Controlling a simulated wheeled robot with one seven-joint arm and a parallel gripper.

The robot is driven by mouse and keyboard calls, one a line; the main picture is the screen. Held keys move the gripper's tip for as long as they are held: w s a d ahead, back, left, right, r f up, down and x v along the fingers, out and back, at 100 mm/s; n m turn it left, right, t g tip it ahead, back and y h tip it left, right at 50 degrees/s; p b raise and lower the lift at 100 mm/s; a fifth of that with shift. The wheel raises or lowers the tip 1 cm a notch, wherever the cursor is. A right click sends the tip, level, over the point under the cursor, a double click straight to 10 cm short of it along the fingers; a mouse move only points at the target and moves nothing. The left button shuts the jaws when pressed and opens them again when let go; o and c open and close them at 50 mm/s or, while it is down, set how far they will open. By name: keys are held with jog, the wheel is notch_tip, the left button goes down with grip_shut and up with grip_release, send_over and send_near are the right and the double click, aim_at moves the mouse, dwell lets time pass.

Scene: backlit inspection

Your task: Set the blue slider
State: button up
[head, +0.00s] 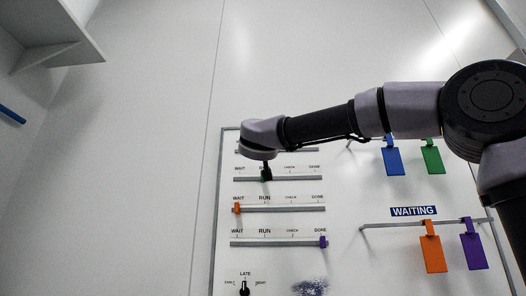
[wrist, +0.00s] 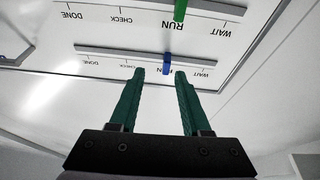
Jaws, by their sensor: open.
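The blue slider (wrist: 167,64) sits on its rail (wrist: 110,51) at the RUN mark in the wrist view, where the labels are upside down. My gripper (wrist: 159,71) is open, with its green fingers on either side of the slider in the picture. The slider appears between the fingertips, closer to the right one; I cannot tell whether they touch it. In the head view, my wrist hides the blue slider, and only part of the top rail (head: 302,150) shows.
A green slider (wrist: 180,10) stands at RUN on the neighbouring rail. Below are an orange slider (head: 237,208) at WAIT and a purple slider (head: 323,242) at DONE. A dial (head: 244,288) is lower down. Coloured tags, including an orange tag (head: 432,252), hang at right.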

jog(key=a+r+x, duration=0.1)
jog(key=x, duration=0.9)
jog(key=shift+a+r, duration=0.25)
jog(key=shift+r, duration=0.3)
grip_shut()
dwell(0.9)
